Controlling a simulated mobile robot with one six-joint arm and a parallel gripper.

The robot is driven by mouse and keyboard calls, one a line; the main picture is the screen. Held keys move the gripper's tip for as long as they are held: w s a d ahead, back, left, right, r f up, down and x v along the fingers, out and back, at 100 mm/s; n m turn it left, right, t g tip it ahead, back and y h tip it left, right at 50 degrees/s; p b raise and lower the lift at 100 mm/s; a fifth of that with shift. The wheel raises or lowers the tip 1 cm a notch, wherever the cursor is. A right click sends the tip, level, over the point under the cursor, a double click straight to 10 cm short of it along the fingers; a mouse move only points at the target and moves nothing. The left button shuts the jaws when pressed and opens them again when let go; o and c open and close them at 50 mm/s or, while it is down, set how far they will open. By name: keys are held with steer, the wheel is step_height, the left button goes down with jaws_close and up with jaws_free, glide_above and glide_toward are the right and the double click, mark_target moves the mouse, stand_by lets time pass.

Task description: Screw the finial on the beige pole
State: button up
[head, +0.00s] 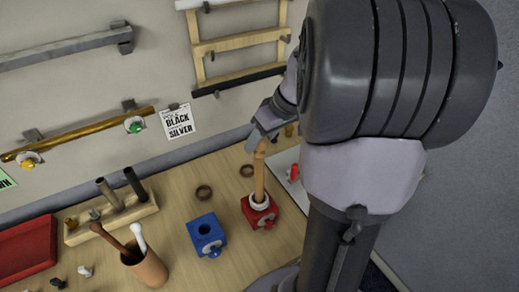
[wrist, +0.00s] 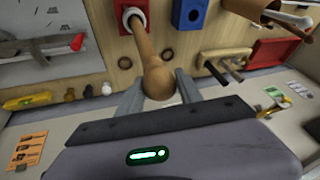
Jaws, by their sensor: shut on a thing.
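A tan-brown wooden pole (head: 259,180) stands upright in a red block (head: 260,214), with a white collar at its foot. The pole also shows in the wrist view (wrist: 142,38), rising from the red block. A rounded brown finial (wrist: 157,82) is at the pole's top end. My gripper (wrist: 158,87) is shut on the finial, one finger on each side. In the head view, my gripper (head: 262,134) is over the pole's top, partly hidden by my arm. Finial and pole look in line; I cannot tell how tightly they meet.
A blue block (head: 206,235) stands left of the red block, with two brown rings (head: 204,192) behind. A brown cup (head: 145,264) holds sticks. A wooden rack (head: 110,215) with dark rods and a red tray (head: 25,252) stand left. The wall rises close behind.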

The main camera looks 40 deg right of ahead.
steer(key=m+h+b, duration=0.1)
steer(key=m, duration=0.1)
steer(key=m+h+b, duration=0.1)
steer(key=m, duration=0.2)
steer(key=shift+a+f+t+b, duration=0.1)
steer(key=shift+t+b, duration=0.2)
steer(key=m, duration=0.1)
steer(key=m+h, duration=0.1)
steer(key=m, duration=0.1)
steer(key=shift+r+h+p, duration=0.25)
steer(key=shift+h+p, duration=0.05)
steer(key=m+h, duration=0.1)
steer(key=m, duration=0.2)
steer(key=shift+w+m+g, duration=0.1)
steer(key=shift+m+g, duration=0.2)
steer(key=shift+g, duration=0.1)
steer(key=m+b, duration=0.1)
steer(key=m+h+b, duration=0.1)
steer(key=m, duration=0.1)
steer(key=shift+f+g, duration=0.25)
steer(key=shift+g, duration=0.15)
steer(key=shift+r+m+h, duration=0.25)
steer(key=shift+m+h, duration=0.05)
steer(key=shift+m, duration=0.4)
steer(key=o, duration=1.3)
steer(key=shift+o, duration=0.2)
steer(key=shift+f+b, duration=0.15)
steer(key=shift+b, duration=0.2)
